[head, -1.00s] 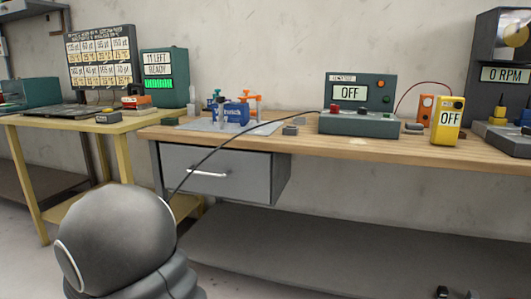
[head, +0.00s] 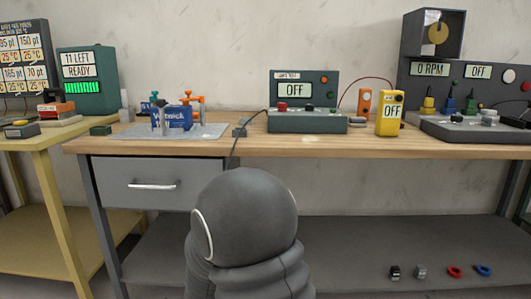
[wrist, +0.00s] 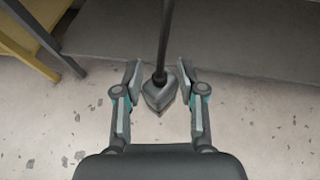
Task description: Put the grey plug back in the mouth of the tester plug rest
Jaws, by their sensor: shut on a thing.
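My gripper (wrist: 160,76) is shut on the grey plug (wrist: 159,97), which sits between the fingers in the wrist view with its dark cable running up and away. The gripper and plug are hidden behind my own arm in the head view. The cable (head: 235,150) runs from the left side of the green tester (head: 306,122), whose display reads OFF. A small grey block (head: 239,131) on the bench left of the tester may be the plug rest; I cannot make out its mouth.
The wooden bench (head: 330,149) has a drawer (head: 150,184) and a lower shelf (head: 360,248). A yellow table (head: 35,147) stands at left. Below the gripper is floor.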

